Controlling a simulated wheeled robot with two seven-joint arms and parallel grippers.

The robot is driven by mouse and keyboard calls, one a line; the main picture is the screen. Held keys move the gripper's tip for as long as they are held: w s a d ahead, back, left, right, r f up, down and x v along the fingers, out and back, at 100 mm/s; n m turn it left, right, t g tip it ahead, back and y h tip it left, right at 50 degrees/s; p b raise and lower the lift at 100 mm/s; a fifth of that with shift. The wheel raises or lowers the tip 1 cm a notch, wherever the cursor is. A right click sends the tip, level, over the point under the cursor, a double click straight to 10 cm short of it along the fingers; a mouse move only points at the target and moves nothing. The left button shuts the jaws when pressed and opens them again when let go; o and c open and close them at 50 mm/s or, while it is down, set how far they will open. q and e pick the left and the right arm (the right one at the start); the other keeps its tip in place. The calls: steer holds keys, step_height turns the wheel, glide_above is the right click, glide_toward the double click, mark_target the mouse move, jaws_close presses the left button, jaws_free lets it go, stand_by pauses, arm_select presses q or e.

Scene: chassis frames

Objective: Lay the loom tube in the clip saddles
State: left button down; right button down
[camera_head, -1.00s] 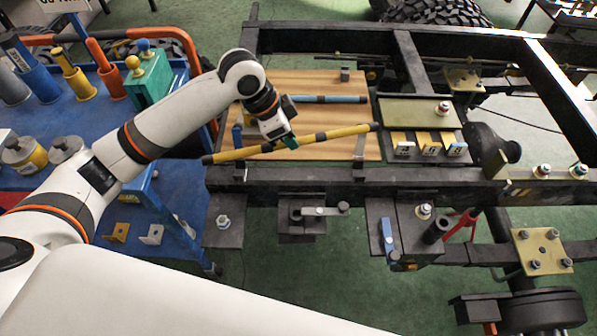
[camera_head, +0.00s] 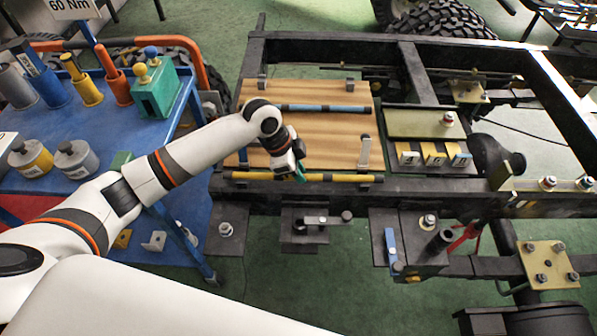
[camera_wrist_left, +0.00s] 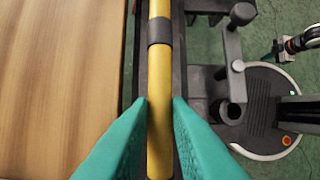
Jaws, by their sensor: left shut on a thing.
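The loom tube (camera_head: 345,178) is yellow with dark bands and dark ends. It lies level along the near black rail, just in front of the wooden board. My left gripper (camera_head: 300,174) is above its middle. In the left wrist view the teal fingers of my left gripper (camera_wrist_left: 160,108) are on either side of the yellow tube (camera_wrist_left: 160,72), which runs lengthwise over the dark rail. The clip saddles under the tube are not clearly visible, so I cannot tell whether it is seated in them.
The wooden board (camera_head: 330,140) carries a blue tube (camera_head: 322,107) and small grey brackets. Numbered yellow blocks (camera_head: 432,155) stand to the right. A blue cart (camera_head: 105,130) with tools and jars is at left. A metal post (camera_head: 364,152) rises near the tube's right end.

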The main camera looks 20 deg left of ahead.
arm_select(q)
steer(key=shift+f, duration=0.35)
steer(key=c, duration=1.3)
jaws_free()
steer(key=shift+f, duration=0.1)
steer(key=shift+c, duration=0.2)
steer(key=v, duration=1.2)
steer(key=shift+p, duration=0.3)
